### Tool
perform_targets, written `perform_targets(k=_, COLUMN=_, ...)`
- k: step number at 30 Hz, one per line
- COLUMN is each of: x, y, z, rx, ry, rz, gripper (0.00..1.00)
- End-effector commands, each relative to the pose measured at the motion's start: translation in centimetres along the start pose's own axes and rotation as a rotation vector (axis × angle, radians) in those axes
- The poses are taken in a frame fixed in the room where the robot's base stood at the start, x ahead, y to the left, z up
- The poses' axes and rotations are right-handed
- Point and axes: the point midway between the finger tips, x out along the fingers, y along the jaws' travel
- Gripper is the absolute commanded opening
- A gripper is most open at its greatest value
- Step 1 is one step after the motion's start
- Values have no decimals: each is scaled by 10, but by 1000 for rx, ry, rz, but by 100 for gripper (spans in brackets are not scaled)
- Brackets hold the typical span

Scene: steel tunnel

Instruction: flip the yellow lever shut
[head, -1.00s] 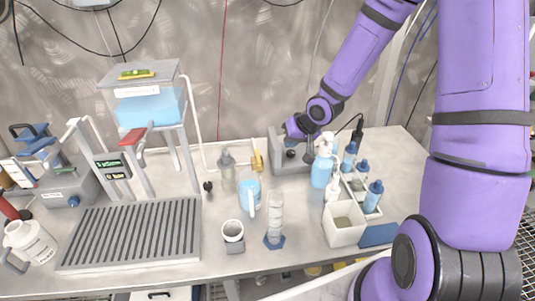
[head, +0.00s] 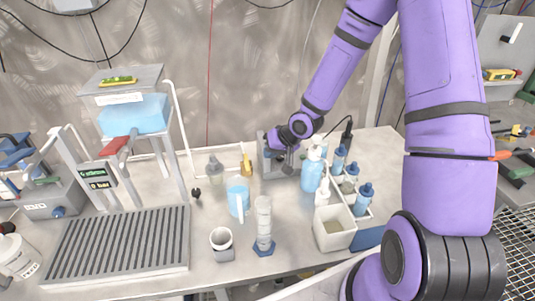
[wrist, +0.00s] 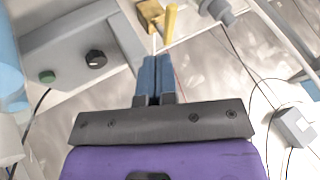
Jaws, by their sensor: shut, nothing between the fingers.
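The yellow lever (head: 246,164) shows small in the head view, standing upright on the thin white piping left of a grey box. In the wrist view the yellow lever (wrist: 171,20) sticks out beside its brass-coloured body (wrist: 150,13), near the top edge. My gripper (wrist: 157,62) is shut and empty, its two blue-grey fingers together. Its tips point toward the lever and look a short way apart from it. In the head view my wrist is over the grey box, right of the lever; the fingertips are hard to make out there.
The grey box with a black knob (wrist: 96,58) and green button stands close beside my fingers. A blue-filled jug (head: 238,198), a clear cylinder (head: 264,222) and a pump bottle (head: 312,170) stand nearby. A slatted drain tray (head: 118,245) lies at left.

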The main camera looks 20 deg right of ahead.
Motion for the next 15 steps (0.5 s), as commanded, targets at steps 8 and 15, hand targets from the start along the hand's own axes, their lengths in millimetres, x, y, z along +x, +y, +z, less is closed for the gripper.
perform_targets(k=8, x=41, y=-1, z=2, rx=-2, ry=-5, rz=0, gripper=0)
perform_targets(k=15, x=73, y=0, z=1, rx=0, ry=-4, rz=1, gripper=0)
